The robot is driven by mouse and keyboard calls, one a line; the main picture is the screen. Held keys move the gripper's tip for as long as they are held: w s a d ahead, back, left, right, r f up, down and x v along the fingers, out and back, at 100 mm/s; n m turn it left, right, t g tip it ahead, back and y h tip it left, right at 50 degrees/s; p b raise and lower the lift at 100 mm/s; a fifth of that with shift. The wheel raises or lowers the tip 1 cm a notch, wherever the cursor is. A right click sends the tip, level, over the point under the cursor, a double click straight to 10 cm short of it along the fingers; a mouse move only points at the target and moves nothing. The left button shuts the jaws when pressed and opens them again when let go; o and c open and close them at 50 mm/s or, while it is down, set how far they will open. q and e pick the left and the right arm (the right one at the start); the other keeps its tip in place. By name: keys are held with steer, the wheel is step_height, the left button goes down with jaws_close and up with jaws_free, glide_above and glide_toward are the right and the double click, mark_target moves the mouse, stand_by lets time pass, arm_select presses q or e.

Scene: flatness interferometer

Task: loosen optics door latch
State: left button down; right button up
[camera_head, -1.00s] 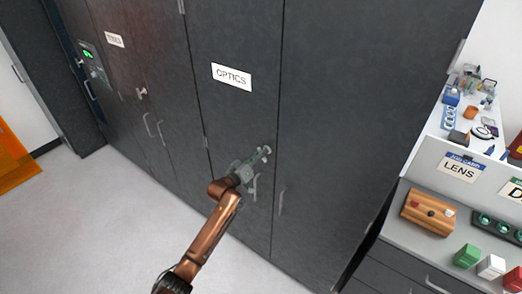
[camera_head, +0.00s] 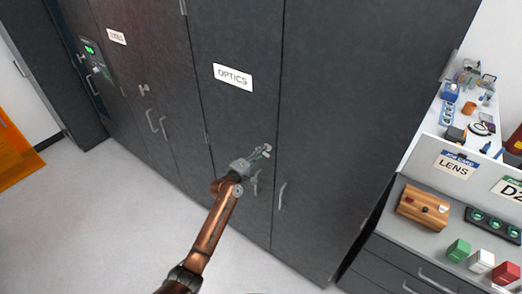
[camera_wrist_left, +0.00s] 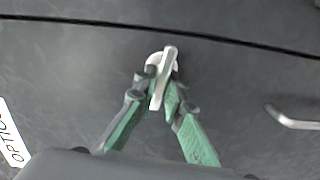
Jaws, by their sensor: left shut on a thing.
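The optics cabinet (camera_head: 235,40) is dark grey with a white OPTICS label (camera_head: 233,77), which also shows at the left edge of the left wrist view (camera_wrist_left: 10,135). The optics door latch (camera_wrist_left: 163,75) is a pale metal turn piece on the door face near the door seam. My left gripper (camera_head: 265,151) is at the latch, below and right of the label. In the left wrist view its green fingers (camera_wrist_left: 163,98) are shut on the latch, one on each side. The latch bar stands slightly tilted in that view. My right gripper is not in view.
Metal door handles (camera_head: 282,195) stick out just below the latch; one shows in the left wrist view (camera_wrist_left: 293,118). A similar latch (camera_head: 143,89) is on the tools cabinet. A counter (camera_head: 395,225) with a wooden block and coloured boxes stands at the right. The floor (camera_head: 100,220) is clear.

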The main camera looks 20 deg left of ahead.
arm_select(q)
steer(key=shift+a+n, duration=0.1)
steer(key=shift+n, duration=0.4)
steer(key=c, duration=2)
jaws_free()
steer(key=v, duration=1.2)
